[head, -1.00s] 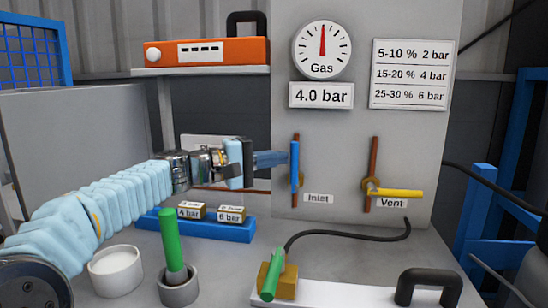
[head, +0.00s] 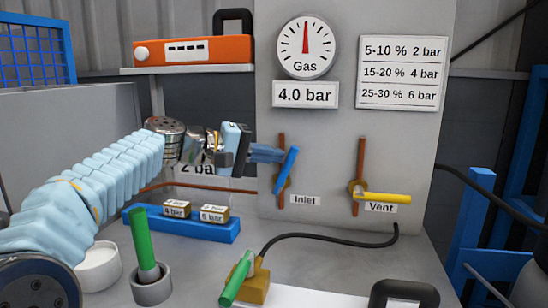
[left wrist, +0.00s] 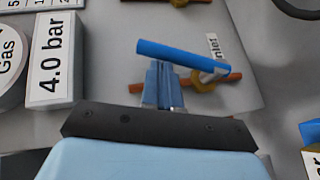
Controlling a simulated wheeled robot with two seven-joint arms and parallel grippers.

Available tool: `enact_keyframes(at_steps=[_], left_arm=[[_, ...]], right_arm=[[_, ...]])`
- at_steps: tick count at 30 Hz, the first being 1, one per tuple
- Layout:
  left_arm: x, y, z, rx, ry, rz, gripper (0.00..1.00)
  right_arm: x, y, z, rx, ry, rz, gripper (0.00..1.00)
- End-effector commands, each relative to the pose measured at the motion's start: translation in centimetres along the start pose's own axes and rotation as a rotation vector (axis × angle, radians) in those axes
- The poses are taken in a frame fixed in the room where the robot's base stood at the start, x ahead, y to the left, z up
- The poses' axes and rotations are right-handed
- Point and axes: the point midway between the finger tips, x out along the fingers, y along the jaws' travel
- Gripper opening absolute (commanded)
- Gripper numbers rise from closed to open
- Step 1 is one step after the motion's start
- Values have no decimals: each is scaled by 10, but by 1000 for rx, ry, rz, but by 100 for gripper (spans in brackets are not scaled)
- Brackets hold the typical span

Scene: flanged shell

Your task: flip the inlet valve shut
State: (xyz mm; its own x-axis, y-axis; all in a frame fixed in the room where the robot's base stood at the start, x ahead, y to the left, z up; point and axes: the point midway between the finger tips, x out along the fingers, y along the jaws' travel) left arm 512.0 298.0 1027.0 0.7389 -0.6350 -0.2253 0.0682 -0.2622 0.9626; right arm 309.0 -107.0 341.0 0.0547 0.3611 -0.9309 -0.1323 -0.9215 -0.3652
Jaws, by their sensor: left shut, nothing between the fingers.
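The blue inlet valve handle (head: 286,170) sits on a brown vertical pipe (head: 281,146) on the grey panel, above the "Inlet" label (head: 305,201). The handle is tilted, its upper end leaning right, neither in line with the pipe nor square across it. My left gripper (head: 276,154) is shut and empty, its fingertips beside the handle's upper part on the left. In the left wrist view the shut fingers (left wrist: 160,82) reach up to the blue handle (left wrist: 180,55) and seem to touch it. My right gripper is not in view.
The yellow vent handle (head: 383,198) lies level to the right. The gauge (head: 306,48) hangs above a "4.0 bar" sign (head: 305,94). Below are a blue block tray (head: 185,224), a green rod in a cup (head: 150,289), a white pot (head: 98,268) and a black hose (head: 330,236).

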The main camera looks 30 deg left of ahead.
Motion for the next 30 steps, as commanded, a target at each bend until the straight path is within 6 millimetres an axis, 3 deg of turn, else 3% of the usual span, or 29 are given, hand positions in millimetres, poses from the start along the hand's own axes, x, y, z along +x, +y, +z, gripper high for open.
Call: enact_keyframes(at_steps=[22, 30], left_arm=[[38, 5, 36, -1, -4, 3, 0], [53, -3, 45, 75, -3, -111, 0]], right_arm=[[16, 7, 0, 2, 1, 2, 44], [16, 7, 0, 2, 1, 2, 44]])
